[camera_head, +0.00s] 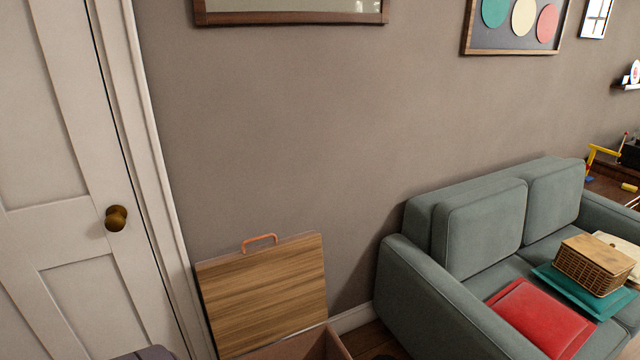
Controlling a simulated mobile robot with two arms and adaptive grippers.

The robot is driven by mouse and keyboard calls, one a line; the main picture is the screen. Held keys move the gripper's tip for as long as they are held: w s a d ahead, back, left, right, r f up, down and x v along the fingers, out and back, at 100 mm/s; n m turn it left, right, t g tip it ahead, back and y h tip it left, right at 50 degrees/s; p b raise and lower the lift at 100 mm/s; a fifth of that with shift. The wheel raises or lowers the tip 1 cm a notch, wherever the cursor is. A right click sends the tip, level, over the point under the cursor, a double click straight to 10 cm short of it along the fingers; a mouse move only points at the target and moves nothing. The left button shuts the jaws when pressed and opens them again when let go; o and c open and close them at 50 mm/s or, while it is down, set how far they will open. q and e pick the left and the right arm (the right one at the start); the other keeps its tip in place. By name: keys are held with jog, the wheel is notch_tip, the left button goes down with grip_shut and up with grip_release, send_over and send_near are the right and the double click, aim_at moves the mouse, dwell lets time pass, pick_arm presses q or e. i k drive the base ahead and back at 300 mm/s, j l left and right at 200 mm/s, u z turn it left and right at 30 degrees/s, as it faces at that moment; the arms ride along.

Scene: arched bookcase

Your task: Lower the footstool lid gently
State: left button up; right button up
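The footstool lid (265,292) is a striped wooden panel at the lower middle left. It stands raised, close to upright, near the wall. An orange handle (260,238) is on its top edge. The open footstool box (336,344) shows only partly at the bottom edge, with a brown rim and inner wall. The rest of the box is cut off by the frame. Neither of my grippers is in view, and nothing is seen touching the lid.
A white door (65,190) with a brass knob (116,218) is on the left. A grey-green sofa (440,290) stands to the right, bearing a red cushion (540,318), a teal cushion (560,281) and a wicker basket (588,272). A narrow strip of floor lies between footstool and sofa.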

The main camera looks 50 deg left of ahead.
aim_at(256, 297)
jog(key=u, duration=1.85)
